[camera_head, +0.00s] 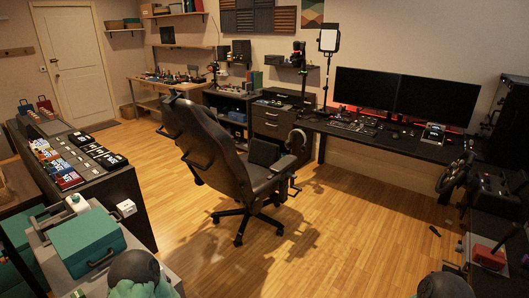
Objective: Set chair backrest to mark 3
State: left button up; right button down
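The black chair (262,185) stands on the wood floor near the middle of the camera_head view, on a dark star-shaped base. Its tall backrest (210,145) leans back toward the upper left, away from the seat. An armrest (284,163) shows on the right side of the seat. A small dark part shows below it, too small to make out. No numbered backrest mark can be read from here. Neither my left nor my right gripper can be made out in this view.
A desk with two monitors (365,88) stands at the back right. A steering wheel (451,174) is at the right edge. A dark cabinet (122,190) with colored boxes stands at left, a green case (88,243) at front left. Floor (310,255) before the chair is mostly clear.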

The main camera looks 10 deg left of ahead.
aim_at(206, 141)
jog(key=i+l+u, duration=0.25)
jog(key=i+u, duration=0.25)
jog(key=i+l+u, duration=0.25)
jog(key=u, duration=0.2)
jog(key=i+l+u, duration=0.25)
jog(key=l, duration=0.3)
jog(key=i, duration=0.1)
